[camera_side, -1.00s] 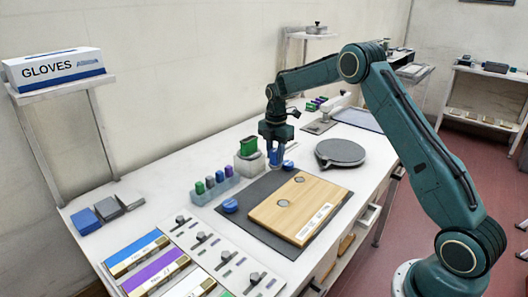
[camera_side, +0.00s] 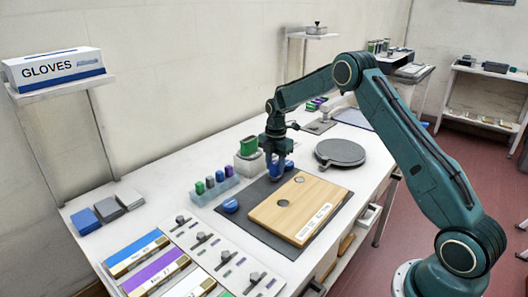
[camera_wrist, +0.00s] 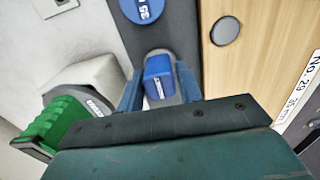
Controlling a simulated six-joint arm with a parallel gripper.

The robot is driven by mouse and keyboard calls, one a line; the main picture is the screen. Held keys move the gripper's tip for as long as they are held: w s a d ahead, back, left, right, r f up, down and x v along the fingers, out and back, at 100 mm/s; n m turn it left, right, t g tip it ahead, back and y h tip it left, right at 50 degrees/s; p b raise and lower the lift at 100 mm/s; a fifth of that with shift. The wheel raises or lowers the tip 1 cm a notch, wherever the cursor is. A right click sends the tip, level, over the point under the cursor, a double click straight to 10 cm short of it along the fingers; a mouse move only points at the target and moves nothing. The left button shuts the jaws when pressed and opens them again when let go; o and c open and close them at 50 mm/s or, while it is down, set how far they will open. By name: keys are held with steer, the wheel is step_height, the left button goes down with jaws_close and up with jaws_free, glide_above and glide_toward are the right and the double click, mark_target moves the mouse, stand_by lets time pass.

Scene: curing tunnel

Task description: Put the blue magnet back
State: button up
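A blue magnet block (camera_wrist: 158,78) with a white mark stands between the two blue fingers of my gripper (camera_wrist: 160,88) in the wrist view. A grey round surface shows around its far end. In the side view my gripper (camera_side: 278,170) points down over the dark mat, just behind the wooden board, and its fingers largely hide the block. Whether the fingers press on the block or only flank it is not clear. A round blue disc (camera_side: 230,206) lies on the mat to the left; it also shows in the wrist view (camera_wrist: 143,9), with white lettering.
A pale blue rack (camera_side: 213,189) holds several coloured pieces. A green block (camera_side: 249,145) stands on a white holder close to my gripper's left. The wooden board (camera_side: 298,208) lies in front on the dark mat (camera_side: 262,190). A dark round plate (camera_side: 341,152) lies to the right.

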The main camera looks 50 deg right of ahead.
mark_target(275, 162)
steer(key=shift+o, duration=1.2)
step_height(275, 162, up, 12)
steer(key=shift+r, duration=0.15)
steer(key=shift+r, duration=0.1)
